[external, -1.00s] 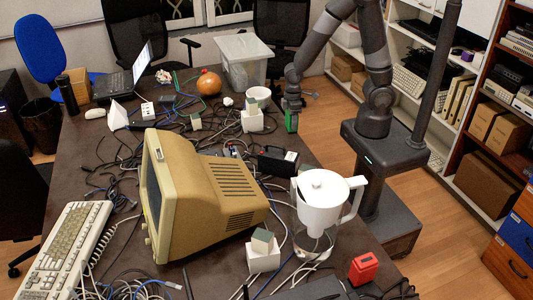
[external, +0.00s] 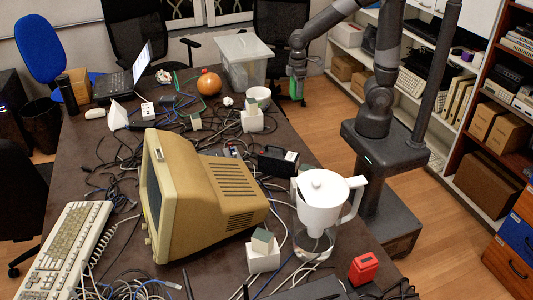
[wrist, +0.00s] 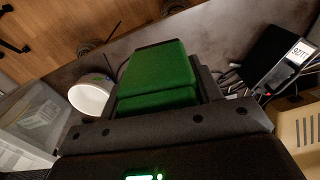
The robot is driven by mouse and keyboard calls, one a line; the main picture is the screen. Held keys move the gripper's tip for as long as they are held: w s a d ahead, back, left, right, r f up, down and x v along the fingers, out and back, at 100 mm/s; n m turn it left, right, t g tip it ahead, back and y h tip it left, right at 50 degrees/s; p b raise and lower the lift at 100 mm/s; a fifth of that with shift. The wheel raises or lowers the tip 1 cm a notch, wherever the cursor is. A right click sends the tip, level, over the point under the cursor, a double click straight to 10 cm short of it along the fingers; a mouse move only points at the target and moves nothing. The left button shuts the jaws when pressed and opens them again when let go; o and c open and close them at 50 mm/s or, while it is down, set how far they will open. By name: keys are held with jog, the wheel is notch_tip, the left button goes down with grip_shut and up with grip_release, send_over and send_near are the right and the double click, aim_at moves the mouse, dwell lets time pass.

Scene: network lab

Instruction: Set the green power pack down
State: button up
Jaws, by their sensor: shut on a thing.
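The green power pack (external: 296,88) is held in my gripper (external: 296,76) near the right edge of the table, beside the clear plastic bin. In the wrist view the green power pack (wrist: 157,75) fills the space between the fingers of my gripper (wrist: 160,100), which is shut on it. The wrist view shows the dark table top (wrist: 215,30) and its edge beyond the pack. The pack looks raised above the table, but the exact gap cannot be told.
A clear bin (external: 242,62) stands left of my gripper. A black device (external: 278,161), a white jug (external: 322,200) and an old monitor (external: 200,190) stand nearer. Cables cover much of the table (external: 110,195).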

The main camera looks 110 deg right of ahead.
jog(key=w+d+n, duration=0.1)
jog(key=w+d, duration=0.7)
jog(key=d, duration=0.5)
jog(key=w+d+n, duration=0.1)
jog(key=w+d, duration=0.7)
jog(key=d, duration=0.4)
jog(key=shift+w+a+f, duration=0.75)
jog(key=shift+w+f, duration=1.1)
jog(key=shift+f, duration=0.9)
jog(key=shift+w+a+f, duration=0.7)
jog(key=shift+w+f, duration=1.15)
jog(key=shift+f, duration=0.9)
jog(key=shift+w+a+f, duration=0.75)
jog(key=shift+w+f, duration=1.1)
jog(key=shift+f, duration=0.9)
jog(key=shift+f, duration=0.1)
jog(key=o, duration=1.3)
jog(key=shift+c, duration=0.2)
